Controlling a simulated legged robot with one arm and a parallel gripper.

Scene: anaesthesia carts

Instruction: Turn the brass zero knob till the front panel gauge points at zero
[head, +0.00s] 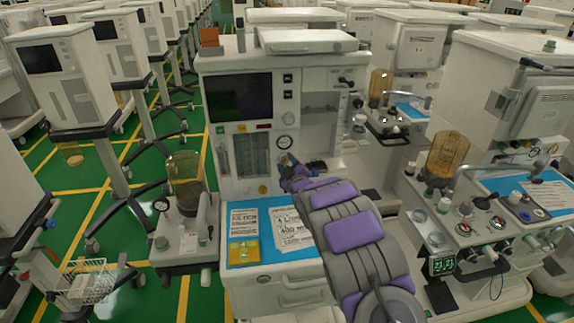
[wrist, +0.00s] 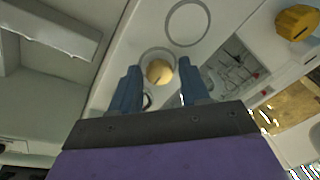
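The brass zero knob (wrist: 158,72) is a small round yellowish knob in a ring on the pale panel in the wrist view. My gripper (wrist: 160,82) has two blue fingers, open, one on each side of the knob in the picture. I cannot tell whether they touch it. In the head view my gripper (head: 285,160) is at the cart's front panel, just below the white round gauge (head: 285,142). The gauge's needle is too small to read. The knob cannot be made out in the head view.
An amber canister (head: 185,178) stands to the left. A second cart with another amber canister (head: 447,155) stands close on the right.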

